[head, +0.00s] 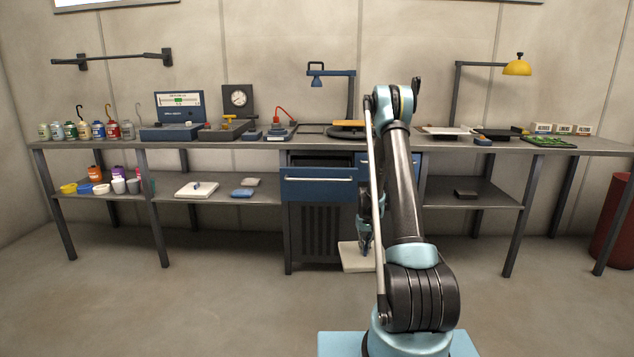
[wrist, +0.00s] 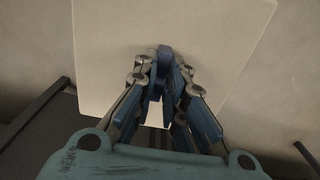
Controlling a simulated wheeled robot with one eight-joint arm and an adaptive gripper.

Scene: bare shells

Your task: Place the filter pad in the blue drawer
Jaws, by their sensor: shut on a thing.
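The filter pad, a flat off-white square (head: 354,262), hangs in front of the bench's cabinet in the head view. It fills much of the wrist view (wrist: 105,45). My arm hides part of the bench.
A second blue drawer front (head: 409,166) is partly behind my arm. The bench top (head: 225,143) carries gauges, a blue stand and a yellow lamp (head: 517,68). The lower shelf (head: 265,196) holds cups and flat pads. A red bin (head: 612,225) stands right. The floor in front is clear.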

